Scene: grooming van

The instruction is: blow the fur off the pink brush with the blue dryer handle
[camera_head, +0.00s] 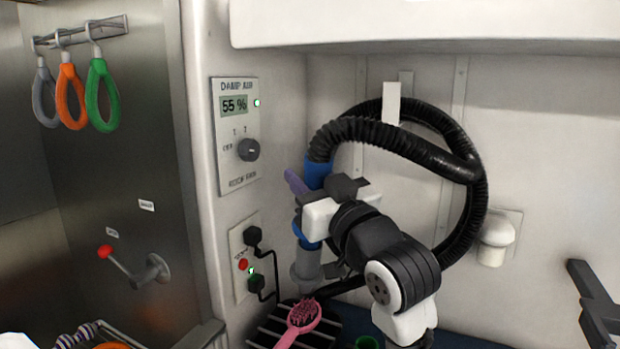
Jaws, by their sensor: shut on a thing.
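The blue dryer handle (318,174) hangs at the end of a black ribbed hose, and my gripper (308,207) is shut around its middle. Its grey nozzle (307,270) points down. The pink brush (302,316) lies on a black slatted rack, below the nozzle and apart from it. Part of the handle is hidden behind my gripper.
The black hose (470,215) loops behind my arm along the wall. A panel (237,135) reading 55 % and a socket plate (244,262) with plugs and cords are at left. A green cup (367,342) stands right of the rack (262,337). A purple thing (295,182) shows beside the handle.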

